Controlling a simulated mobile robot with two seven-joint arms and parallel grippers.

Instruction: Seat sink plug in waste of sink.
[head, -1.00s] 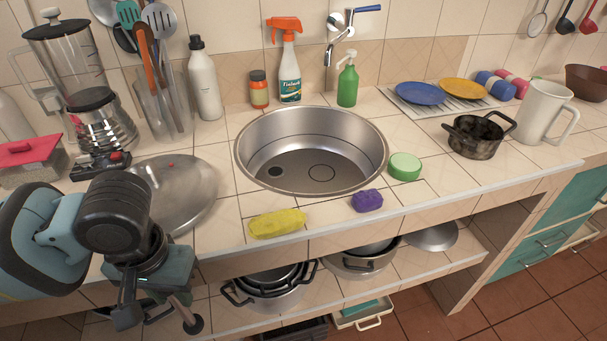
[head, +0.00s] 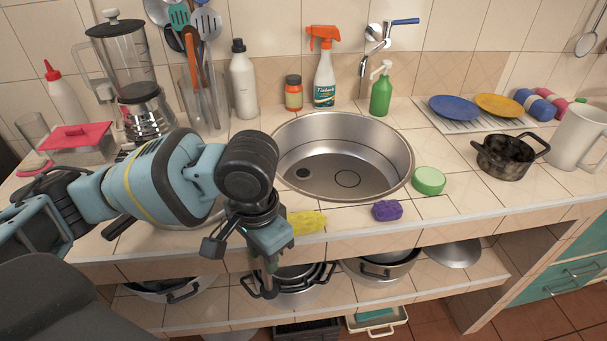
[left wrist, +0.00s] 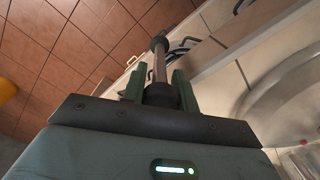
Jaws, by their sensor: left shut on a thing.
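The round steel sink (head: 390,150) is set in the counter, right of my left gripper. Its floor shows a small dark round spot (head: 303,173) and a larger ring outline (head: 347,179); I cannot tell surely which is the waste. My left gripper (head: 268,255) points down in front of the counter's front edge, outside the sink. In the left wrist view, its fingers (left wrist: 160,92) are shut on a dark piece with a thin stem (left wrist: 159,62), apparently the sink plug. My right gripper is not in view.
A yellow sponge (head: 306,222), a purple sponge (head: 388,210) and a green round tub (head: 429,180) lie along the sink's front and right. The tap (head: 375,50), spray bottle (head: 324,75) and green dispenser (head: 381,92) stand behind. Pots (head: 380,268) fill the shelf below.

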